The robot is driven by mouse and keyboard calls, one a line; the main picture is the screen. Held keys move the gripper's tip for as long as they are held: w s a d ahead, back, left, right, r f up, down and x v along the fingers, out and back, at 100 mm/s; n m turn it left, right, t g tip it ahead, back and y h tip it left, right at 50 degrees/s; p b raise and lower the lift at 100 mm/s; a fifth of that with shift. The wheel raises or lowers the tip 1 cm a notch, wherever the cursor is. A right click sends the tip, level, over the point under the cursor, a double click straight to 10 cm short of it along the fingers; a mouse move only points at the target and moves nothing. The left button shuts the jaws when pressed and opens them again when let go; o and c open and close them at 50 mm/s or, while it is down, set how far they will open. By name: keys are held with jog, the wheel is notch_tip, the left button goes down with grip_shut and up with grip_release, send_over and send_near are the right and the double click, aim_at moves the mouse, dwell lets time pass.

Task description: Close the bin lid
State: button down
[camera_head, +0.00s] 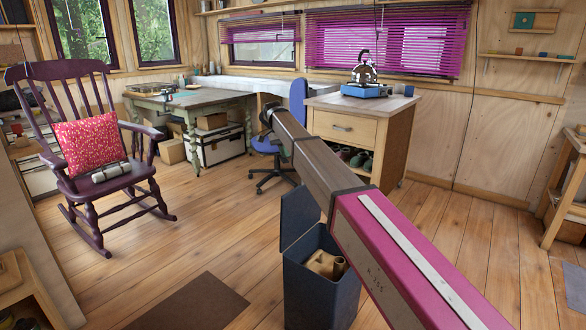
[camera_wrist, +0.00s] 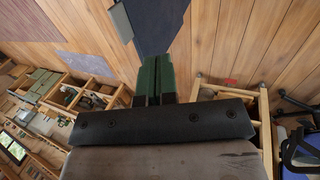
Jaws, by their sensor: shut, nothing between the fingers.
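The bin (camera_head: 322,290) is a dark blue-grey box on the floor in the lower middle of the head view. Its lid (camera_head: 299,215) stands open and upright at the far left edge. My arm passes in front of part of the lid and bin. My gripper (camera_wrist: 153,62) shows in the wrist view with its green fingers together and nothing between them. A dark slab (camera_wrist: 158,25) beyond the fingertips looks like part of the bin or lid; I cannot tell which, or whether they touch. In the head view the fingers are not clearly seen.
Brown rolled pieces (camera_head: 326,265) lie inside the bin. A wooden drawer cabinet (camera_head: 345,130) and a blue office chair (camera_head: 268,146) stand behind. A purple rocking chair (camera_head: 106,180) is at left. A dark mat (camera_head: 190,303) lies left of the bin. The floor between is clear.

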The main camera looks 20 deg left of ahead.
jog(key=s+d+f, duration=0.3)
jog(key=d+f, duration=0.4)
jog(key=f, duration=0.2)
jog(key=shift+f, duration=0.2)
jog(key=shift+d, duration=0.1)
